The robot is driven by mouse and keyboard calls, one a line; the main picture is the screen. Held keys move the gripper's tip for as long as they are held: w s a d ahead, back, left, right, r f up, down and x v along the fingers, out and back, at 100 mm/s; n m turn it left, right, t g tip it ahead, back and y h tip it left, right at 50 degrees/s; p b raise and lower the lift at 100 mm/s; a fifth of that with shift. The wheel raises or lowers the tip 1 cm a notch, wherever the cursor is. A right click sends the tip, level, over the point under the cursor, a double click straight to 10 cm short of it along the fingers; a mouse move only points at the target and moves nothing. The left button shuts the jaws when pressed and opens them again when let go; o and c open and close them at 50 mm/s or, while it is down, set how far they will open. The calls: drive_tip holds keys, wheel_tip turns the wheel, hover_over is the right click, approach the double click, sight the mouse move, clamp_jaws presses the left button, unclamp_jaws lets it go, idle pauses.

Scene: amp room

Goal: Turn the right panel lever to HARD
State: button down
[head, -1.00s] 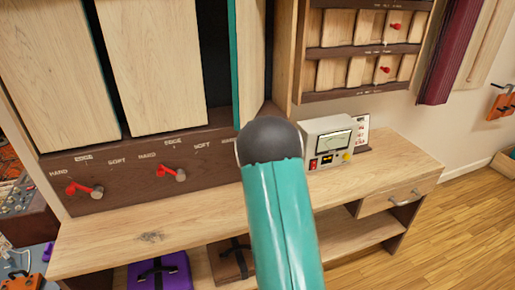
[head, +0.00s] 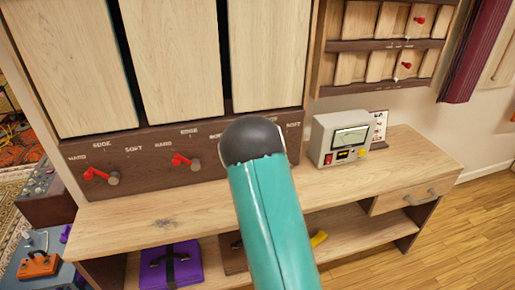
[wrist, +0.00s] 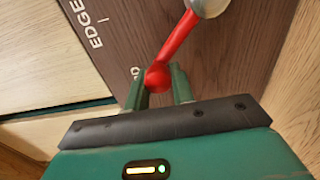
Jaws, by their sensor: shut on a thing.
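The right panel lever (wrist: 180,45) shows in the wrist view as a red arm on a grey round pivot, with a red ball at its tip. My gripper (wrist: 159,88) is shut on the ball end, one green finger on each side. The lever slants down in that view from the pivot, toward a label mostly hidden by a finger. The EDGE label (wrist: 82,22) lies to the left. In the head view my teal arm hides this lever. The left lever (head: 100,176) and middle lever (head: 185,161) are red and point left, toward their HARD labels.
A wooden desk (head: 190,205) runs under the dark panel strip. A grey meter box (head: 340,138) stands on it to the right of my arm. A purple case (head: 170,266) is on the lower shelf. Wooden floor is open at the right.

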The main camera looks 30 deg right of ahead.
drive_tip(key=shift+s+d+f, duration=0.2)
drive_tip(key=shift+s+d, duration=0.05)
drive_tip(key=shift+d, duration=0.2)
drive_tip(key=c, duration=1.3)
unclamp_jaws()
drive_tip(key=shift+w+d+f, duration=0.1)
drive_tip(key=shift+o, duration=0.6)
drive_tip(key=shift+a, duration=0.3)
drive_tip(key=v, duration=1.3)
drive_tip(key=shift+s+a, duration=0.2)
drive_tip(key=shift+s, duration=0.15)
